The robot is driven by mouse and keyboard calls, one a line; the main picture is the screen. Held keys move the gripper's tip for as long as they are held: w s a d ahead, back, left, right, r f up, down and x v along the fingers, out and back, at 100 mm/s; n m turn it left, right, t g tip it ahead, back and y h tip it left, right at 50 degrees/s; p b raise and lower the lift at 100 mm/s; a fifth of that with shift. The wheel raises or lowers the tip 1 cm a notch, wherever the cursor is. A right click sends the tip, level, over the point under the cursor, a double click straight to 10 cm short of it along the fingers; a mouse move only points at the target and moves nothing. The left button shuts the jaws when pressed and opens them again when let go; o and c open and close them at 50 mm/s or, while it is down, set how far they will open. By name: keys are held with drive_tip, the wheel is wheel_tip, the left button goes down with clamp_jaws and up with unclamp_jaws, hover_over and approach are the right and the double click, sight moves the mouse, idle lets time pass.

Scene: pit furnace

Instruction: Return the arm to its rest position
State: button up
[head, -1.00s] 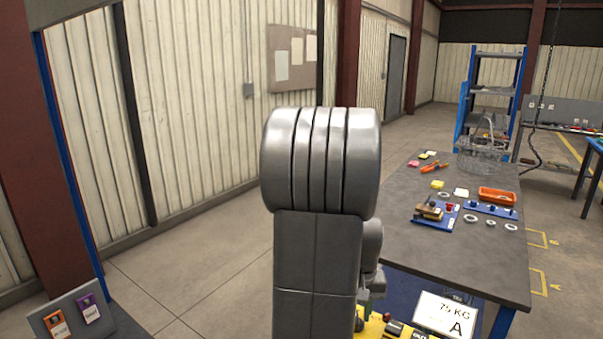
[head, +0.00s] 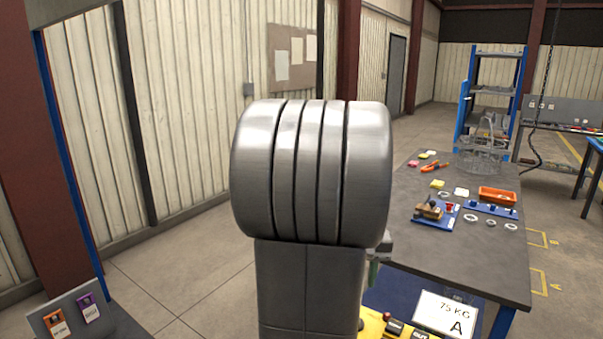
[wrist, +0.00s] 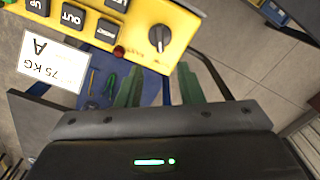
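My arm (head: 310,175) stands upright in the middle of the head view, its grey rounded joint nearest the camera. It hides most of my gripper there. In the wrist view my gripper (wrist: 160,85) points its two green fingers forward, with a clear gap between them and nothing held. A yellow control box (wrist: 185,22) with black buttons, a red lamp or button and a black knob lies beyond the fingertips. I see no contact with it.
A white card (wrist: 52,62) reading 75 KG A hangs by the yellow box. The grey workbench (head: 410,235) at right carries an orange tray (head: 497,195), a wire basket (head: 482,150), rings and small parts. Open floor (head: 185,275) lies to the left.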

wheel_tip(320, 180, down, 10)
drive_tip(key=shift+s+f, duration=0.1)
drive_tip(key=shift+f, duration=0.15)
drive_tip(key=shift+r+m, duration=0.15)
drive_tip(key=shift+m, duration=0.25)
drive_tip(key=m, duration=0.3)
drive_tip(key=shift+d, duration=0.1)
drive_tip(key=shift+d+m, duration=0.1)
drive_tip(key=shift+m, duration=2.5)
drive_tip(key=shift+r, duration=0.1)
